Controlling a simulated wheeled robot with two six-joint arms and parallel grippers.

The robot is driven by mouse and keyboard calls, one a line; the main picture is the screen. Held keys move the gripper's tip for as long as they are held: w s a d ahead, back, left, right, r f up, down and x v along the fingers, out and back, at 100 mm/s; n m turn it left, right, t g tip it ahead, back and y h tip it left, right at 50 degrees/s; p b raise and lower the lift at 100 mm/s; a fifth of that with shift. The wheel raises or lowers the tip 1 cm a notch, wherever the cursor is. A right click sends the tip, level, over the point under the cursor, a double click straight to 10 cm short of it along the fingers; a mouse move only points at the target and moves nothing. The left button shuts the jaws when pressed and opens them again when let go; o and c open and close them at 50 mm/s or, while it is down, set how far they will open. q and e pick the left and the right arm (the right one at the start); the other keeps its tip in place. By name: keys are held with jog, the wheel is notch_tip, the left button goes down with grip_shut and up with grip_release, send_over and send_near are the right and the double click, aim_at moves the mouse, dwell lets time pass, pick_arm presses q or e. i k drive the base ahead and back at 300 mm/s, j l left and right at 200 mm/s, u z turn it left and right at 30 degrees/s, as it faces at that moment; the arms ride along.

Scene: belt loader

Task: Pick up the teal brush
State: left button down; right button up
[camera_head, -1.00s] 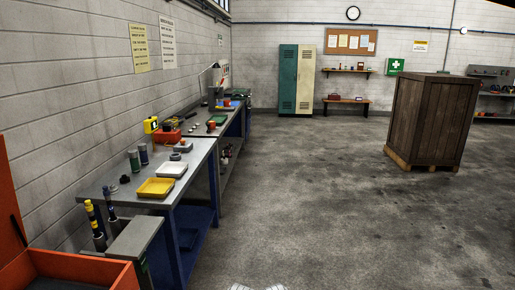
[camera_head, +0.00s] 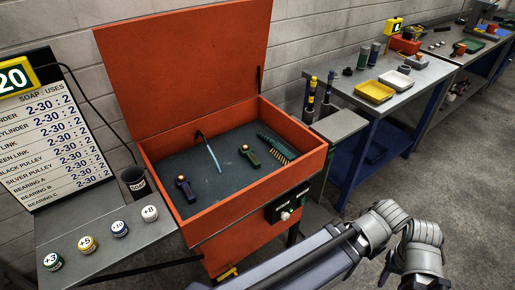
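A thin light-blue wand (camera_head: 213,157) on a black hose stands near the basin's middle. Grey links of my own arm show at the lower right, outside the basin. The fingers of neither gripper show.
A blue piece (camera_head: 185,188) and a dark green piece (camera_head: 250,156), each with a brass knob, lie in the basin. A workbench (camera_head: 420,78) stands right.

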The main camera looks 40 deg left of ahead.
aim_at(285, 153)
jog(key=u, duration=1.25)
